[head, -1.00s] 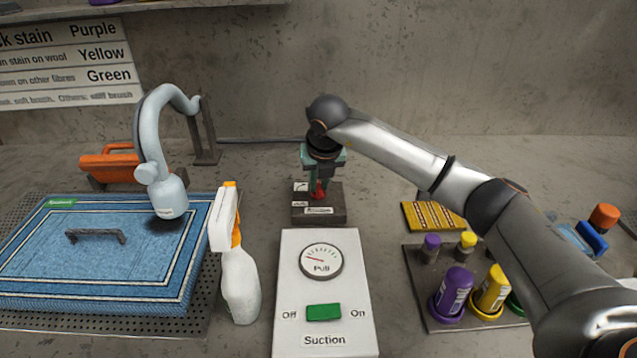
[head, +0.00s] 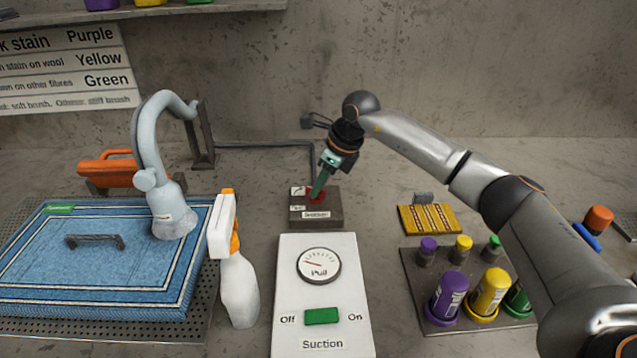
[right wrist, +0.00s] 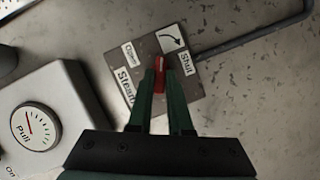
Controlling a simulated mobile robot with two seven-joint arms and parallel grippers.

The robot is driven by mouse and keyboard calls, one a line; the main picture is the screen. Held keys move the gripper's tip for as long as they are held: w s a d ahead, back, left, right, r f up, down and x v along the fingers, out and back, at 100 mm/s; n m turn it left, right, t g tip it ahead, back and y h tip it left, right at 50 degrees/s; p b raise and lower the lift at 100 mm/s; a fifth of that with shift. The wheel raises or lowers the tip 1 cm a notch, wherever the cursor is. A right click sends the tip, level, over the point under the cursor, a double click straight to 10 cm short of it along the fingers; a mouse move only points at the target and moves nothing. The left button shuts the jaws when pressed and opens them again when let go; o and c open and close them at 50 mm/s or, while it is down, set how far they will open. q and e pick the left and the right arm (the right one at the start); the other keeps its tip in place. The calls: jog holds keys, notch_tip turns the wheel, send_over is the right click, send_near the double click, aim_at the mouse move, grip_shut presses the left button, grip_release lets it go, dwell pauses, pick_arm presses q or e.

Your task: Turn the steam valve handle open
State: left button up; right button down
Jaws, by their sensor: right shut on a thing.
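The steam valve is a dark block (head: 316,221) with a red handle (head: 317,196), standing on the bench behind the suction panel. In the right wrist view, the block (right wrist: 181,53) bears "Open", "Shut" and "Steam" labels and a curved arrow. My right gripper (head: 319,188) comes down tilted from the upper right. Its green fingers (right wrist: 160,87) are shut on the red handle (right wrist: 159,66), one on each side. The handle's lower part is partly hidden by the fingers. My left gripper is not in view.
The suction panel (head: 351,272) with gauge and green switch stands in front of the valve. A white spray bottle (head: 239,285) and a blue rug (head: 50,258) with a hose tool (head: 172,212) are left. Several bottles (head: 490,292) and a yellow brush (head: 429,218) are right.

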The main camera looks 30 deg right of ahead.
jog(key=n, duration=0.2)
jog(key=n+g+y, duration=0.1)
jog(key=n, duration=0.2)
jog(key=shift+w+d+g+y+p, duration=0.1)
jog(key=shift+w+g+y+p, duration=0.1)
jog(key=shift+g+y+p, duration=0.1)
jog(key=shift+n, duration=0.3)
jog(key=c, duration=0.8)
grip_release()
jog(key=shift+c, duration=0.2)
jog(key=v, duration=1.2)
jog(key=shift+r, duration=0.3)
